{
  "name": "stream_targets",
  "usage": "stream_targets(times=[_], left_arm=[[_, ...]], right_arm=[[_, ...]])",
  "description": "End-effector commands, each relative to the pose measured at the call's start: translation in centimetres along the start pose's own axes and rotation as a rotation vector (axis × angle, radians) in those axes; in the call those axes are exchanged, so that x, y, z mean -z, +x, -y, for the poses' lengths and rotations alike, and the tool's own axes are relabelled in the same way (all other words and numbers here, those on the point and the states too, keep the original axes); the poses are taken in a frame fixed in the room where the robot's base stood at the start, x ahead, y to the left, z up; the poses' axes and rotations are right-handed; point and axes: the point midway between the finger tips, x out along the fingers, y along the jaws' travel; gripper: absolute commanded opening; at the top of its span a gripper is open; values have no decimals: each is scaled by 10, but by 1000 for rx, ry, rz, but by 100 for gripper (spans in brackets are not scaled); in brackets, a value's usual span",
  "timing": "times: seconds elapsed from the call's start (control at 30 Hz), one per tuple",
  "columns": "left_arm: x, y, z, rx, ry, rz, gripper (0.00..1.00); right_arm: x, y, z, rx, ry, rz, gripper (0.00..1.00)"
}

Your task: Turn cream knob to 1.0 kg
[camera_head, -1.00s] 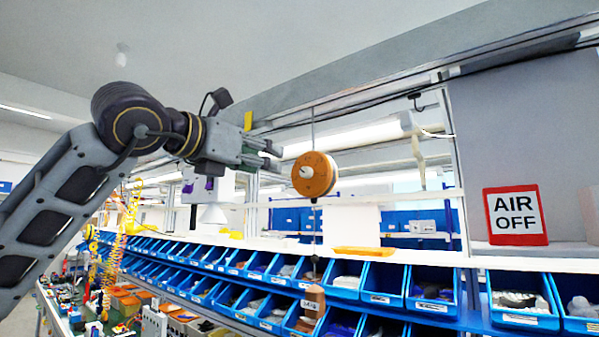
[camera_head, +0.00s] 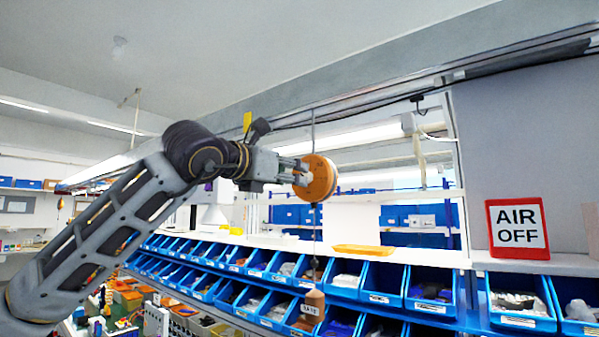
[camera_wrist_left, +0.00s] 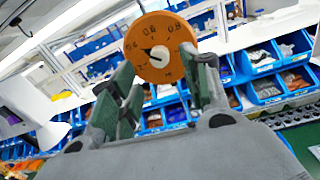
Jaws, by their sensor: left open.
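An orange round dial (camera_head: 322,178) hangs in the middle of the head view, with a small cream knob (camera_head: 303,174) at its centre. In the left wrist view the dial (camera_wrist_left: 178,48) faces me, with black marks around its face. The cream knob (camera_wrist_left: 160,56) has a dark pointer toward the upper left; the exact reading is too small to tell. My left gripper (camera_head: 296,172) is open, its fingers at the dial's left side near the knob. In the wrist view its green-padded fingers (camera_wrist_left: 158,72) stand apart on either side of the knob; contact cannot be told.
A thin cord runs above and below the dial to a brown weight (camera_head: 312,304). Rows of blue bins (camera_head: 345,285) line the shelf behind. A red-framed AIR OFF sign (camera_head: 517,228) stands at the right.

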Motion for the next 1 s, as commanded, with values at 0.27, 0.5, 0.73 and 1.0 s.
stream_targets(times=[0.27,0.5,0.73,1.0], left_arm=[[-1,29,0,0,-1,-2,47],[-1,44,-1,-1,0,-2,47],[0,48,0,-1,0,0,47],[0,48,0,-1,0,-1,38]], right_arm=[[2,-14,5,5,2,-1,40],[3,-20,7,7,3,-1,40],[3,-20,6,7,2,-1,40],[2,-20,2,3,0,0,40]])
